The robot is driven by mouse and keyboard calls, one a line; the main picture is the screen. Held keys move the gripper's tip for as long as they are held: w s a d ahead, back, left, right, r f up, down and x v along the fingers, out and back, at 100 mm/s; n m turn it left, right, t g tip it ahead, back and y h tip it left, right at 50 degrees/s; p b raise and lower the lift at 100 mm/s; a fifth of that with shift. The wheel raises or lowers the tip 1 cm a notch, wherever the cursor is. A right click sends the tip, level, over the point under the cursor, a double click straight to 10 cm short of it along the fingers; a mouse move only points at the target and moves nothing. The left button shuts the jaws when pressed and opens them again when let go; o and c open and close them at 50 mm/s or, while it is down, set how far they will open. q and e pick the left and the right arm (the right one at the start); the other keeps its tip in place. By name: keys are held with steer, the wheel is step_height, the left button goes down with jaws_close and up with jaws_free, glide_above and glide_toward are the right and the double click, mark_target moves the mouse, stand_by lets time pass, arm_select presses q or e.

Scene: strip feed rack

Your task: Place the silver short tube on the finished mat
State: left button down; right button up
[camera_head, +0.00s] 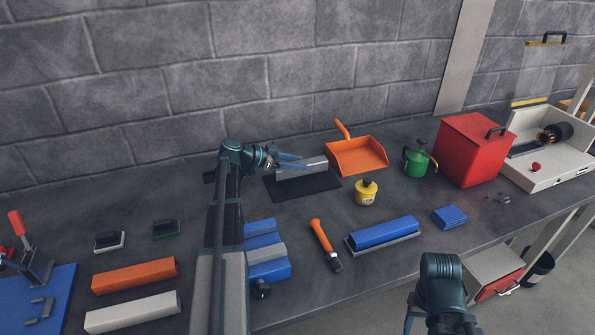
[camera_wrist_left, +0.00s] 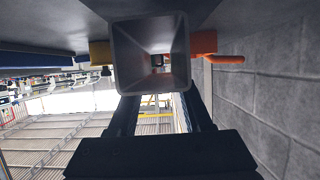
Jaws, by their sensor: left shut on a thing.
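The silver short tube (camera_head: 303,168) is a square hollow tube at the back middle of the bench. It lies over the rear part of a flat dark mat (camera_head: 308,190), which I take as the finished mat. I cannot tell whether the tube touches the mat. My left gripper (camera_head: 290,164) is shut on the tube, coming in from the left. In the left wrist view the tube's open end (camera_wrist_left: 150,20) faces the camera, with the fingers beneath it in the picture. My right gripper is not in view; only part of that arm shows at the bottom right.
An orange dustpan (camera_head: 362,157) stands just right of the mat. A yellow canister (camera_head: 366,193), a green can (camera_head: 415,163) and a red box (camera_head: 470,150) are further right. An orange flashlight (camera_head: 324,242) and a blue bar (camera_head: 383,234) lie in front. The grey wall is close behind.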

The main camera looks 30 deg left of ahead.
arm_select(q)
steer(key=f+b, duration=0.3)
steer(key=shift+w+f+b, duration=0.4)
steer(key=shift+r, duration=0.1)
steer(key=shift+c, duration=1.6)
jaws_free()
